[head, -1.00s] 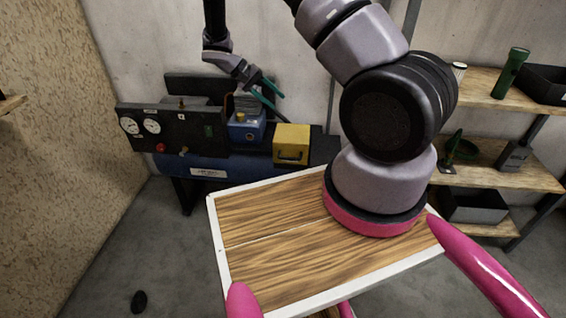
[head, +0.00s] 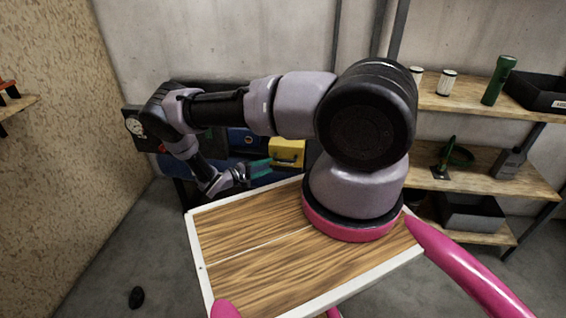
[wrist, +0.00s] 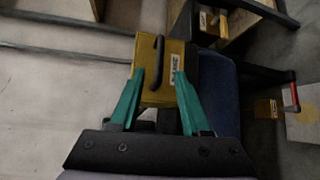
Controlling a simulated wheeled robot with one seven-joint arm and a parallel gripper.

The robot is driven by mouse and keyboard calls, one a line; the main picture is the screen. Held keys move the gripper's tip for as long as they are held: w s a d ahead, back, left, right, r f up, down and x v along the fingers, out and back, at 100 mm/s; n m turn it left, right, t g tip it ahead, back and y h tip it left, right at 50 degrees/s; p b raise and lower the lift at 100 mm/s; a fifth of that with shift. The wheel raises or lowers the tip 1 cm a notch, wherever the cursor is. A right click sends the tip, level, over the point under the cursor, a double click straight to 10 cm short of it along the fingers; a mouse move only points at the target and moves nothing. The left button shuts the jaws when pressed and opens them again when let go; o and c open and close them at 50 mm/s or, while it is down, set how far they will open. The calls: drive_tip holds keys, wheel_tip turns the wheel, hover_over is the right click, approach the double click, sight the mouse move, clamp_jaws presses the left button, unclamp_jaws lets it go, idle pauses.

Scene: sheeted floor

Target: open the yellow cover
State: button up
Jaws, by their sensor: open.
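The yellow cover (head: 287,153) is a boxy piece on the blue compressor, just right of my gripper's fingertips in the head view. In the wrist view the yellow cover (wrist: 173,47) lies ahead, with a black bar handle (wrist: 158,52) and a pale label on it. My gripper (head: 268,164) has green fingers pointing toward the cover. In the wrist view my gripper (wrist: 160,74) is open, one finger on each side of the handle's line, with nothing visibly held. Whether the fingertips touch the cover cannot be told.
A black panel with a gauge (head: 134,127) stands at the left, partly hidden by my arm. A wooden shelf unit (head: 470,104) with a green flashlight (head: 499,80) and black bins stands right. A small black object (head: 136,297) lies on the open floor.

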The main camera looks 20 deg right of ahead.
sight(284, 160)
drive_tip(key=x, duration=0.9)
drive_tip(key=shift+d, duration=0.15)
drive_tip(key=shift+c, duration=0.4)
clamp_jaws()
drive_tip(key=shift+s, duration=0.1)
idle(0.6)
